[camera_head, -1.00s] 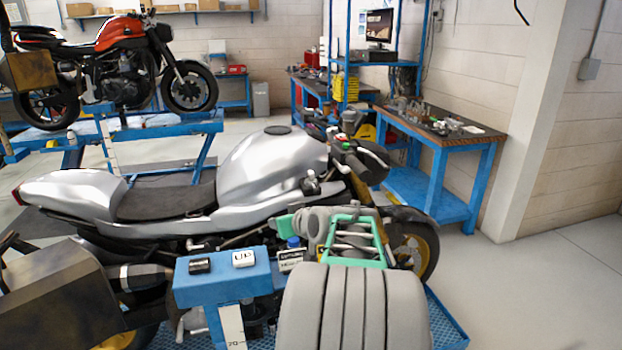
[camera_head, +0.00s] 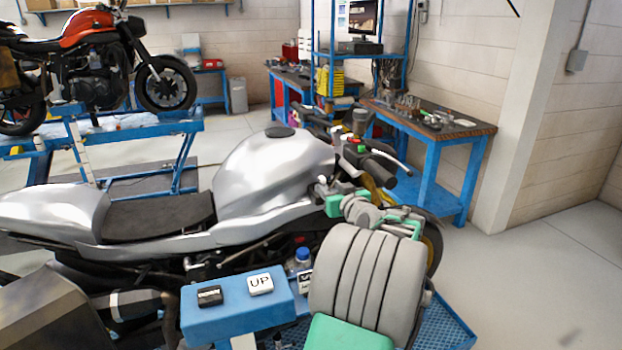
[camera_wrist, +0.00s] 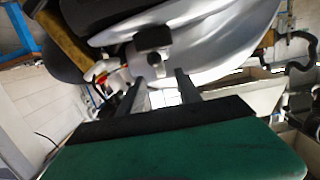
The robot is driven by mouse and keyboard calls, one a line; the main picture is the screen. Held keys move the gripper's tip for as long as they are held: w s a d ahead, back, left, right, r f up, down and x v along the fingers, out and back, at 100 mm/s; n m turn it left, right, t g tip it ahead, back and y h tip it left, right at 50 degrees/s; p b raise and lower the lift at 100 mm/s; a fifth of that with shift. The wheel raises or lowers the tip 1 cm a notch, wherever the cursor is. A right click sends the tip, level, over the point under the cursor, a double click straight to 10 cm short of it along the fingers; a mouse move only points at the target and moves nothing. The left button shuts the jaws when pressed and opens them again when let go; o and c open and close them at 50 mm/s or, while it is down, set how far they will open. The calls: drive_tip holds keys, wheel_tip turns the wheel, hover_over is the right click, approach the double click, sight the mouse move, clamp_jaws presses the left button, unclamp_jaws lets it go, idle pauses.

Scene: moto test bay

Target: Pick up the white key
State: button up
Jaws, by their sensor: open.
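A white key-like block marked "UP" (camera_head: 260,284) lies on top of the blue stand (camera_head: 225,322) in the head view, next to a black one (camera_head: 209,296). I make out no other white key for certain. My gripper (camera_wrist: 160,76) is open in the wrist view, its two fingers apart with nothing between them. Beyond the fingertips is a dark block with a small pale piece under it (camera_wrist: 153,45); I cannot tell what it is.
The silver motorcycle (camera_head: 262,170) fills the middle, its handlebar (camera_head: 378,160) close to my arm. A small bottle (camera_head: 298,262) stands right of the white block. A blue workbench (camera_head: 430,120) with clutter is behind. The floor at the right is clear.

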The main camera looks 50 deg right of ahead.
sight(324, 181)
drive_tip(key=p+x, duration=0.1)
drive_tip(key=x, duration=0.2)
drive_tip(key=p+x, duration=0.2)
drive_tip(key=x, duration=0.2)
drive_tip(key=shift+r, duration=0.2)
drive_tip(key=shift+a, duration=0.1)
clamp_jaws()
